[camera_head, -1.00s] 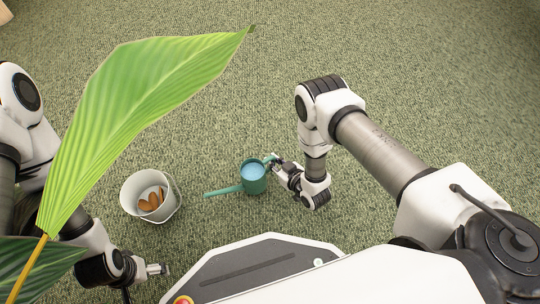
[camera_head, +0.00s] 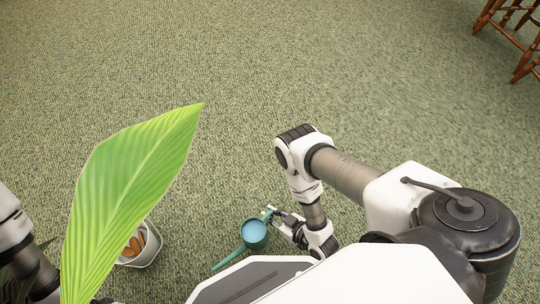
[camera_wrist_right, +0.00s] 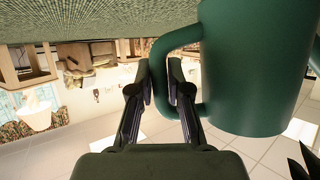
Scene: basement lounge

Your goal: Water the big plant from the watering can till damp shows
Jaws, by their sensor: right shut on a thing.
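The teal watering can (camera_head: 255,233) is at the lower middle of the head view, with light blue water inside and its spout pointing lower left. My right gripper (camera_head: 273,214) is shut on the can's handle. The right wrist view shows the fingers (camera_wrist_right: 160,88) closed around the handle (camera_wrist_right: 172,40), with the can's green body (camera_wrist_right: 255,70) beside them. A large green plant leaf (camera_head: 135,190) fills the left of the head view.
A wooden chair (camera_head: 515,40) is at the top right. The green carpet (camera_head: 300,70) beyond the can is clear. Dark leaf tips (camera_wrist_right: 303,165) show in the wrist view.

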